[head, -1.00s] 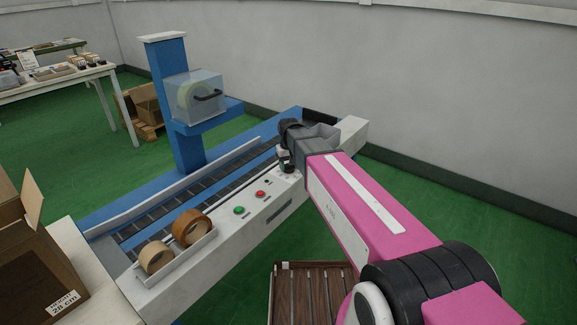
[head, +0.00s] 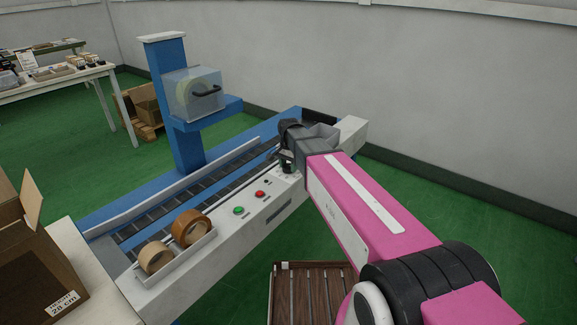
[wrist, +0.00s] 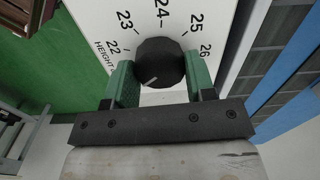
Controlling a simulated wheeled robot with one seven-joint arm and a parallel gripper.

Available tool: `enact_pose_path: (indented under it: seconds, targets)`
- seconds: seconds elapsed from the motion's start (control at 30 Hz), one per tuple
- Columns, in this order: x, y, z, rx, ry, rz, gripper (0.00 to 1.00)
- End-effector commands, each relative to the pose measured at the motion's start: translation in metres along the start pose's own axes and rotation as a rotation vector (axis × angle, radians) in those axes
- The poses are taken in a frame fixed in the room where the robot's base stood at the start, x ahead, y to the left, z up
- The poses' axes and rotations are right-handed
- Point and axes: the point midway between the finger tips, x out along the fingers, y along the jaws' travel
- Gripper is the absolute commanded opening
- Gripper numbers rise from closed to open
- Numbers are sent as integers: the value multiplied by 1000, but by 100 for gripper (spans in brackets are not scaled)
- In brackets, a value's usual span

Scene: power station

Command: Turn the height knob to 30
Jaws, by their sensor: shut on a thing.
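The height knob (wrist: 158,62) is black and round, on a white panel (wrist: 99,21) with a printed scale. The numbers 22 to 26 show around it, with the word HEIGHT by 22. Its white pointer line lies on the lower left of the knob, off the visible numbers. My gripper (wrist: 159,82) has its green fingers on both sides of the knob, shut on it. In the head view my gripper (head: 287,162) is at the far end of the machine's white front rail (head: 222,236), and the knob is hidden there.
A green button (head: 239,211) and a red button (head: 260,194) sit on the rail near my gripper. Tape rolls (head: 188,227) stand in a holder at the near end. A carton (head: 38,262) labelled 28 cm is at left. A blue column (head: 176,110) rises behind the roller conveyor.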

Motion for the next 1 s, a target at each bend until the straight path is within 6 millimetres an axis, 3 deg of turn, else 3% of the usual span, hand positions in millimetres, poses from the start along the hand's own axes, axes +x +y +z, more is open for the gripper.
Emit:
enact_pose_path:
  seconds: [0.4,1.0]
  targets:
    - [0,1,0,250,0,0,26]
    - [0,1,0,311,0,0,26]
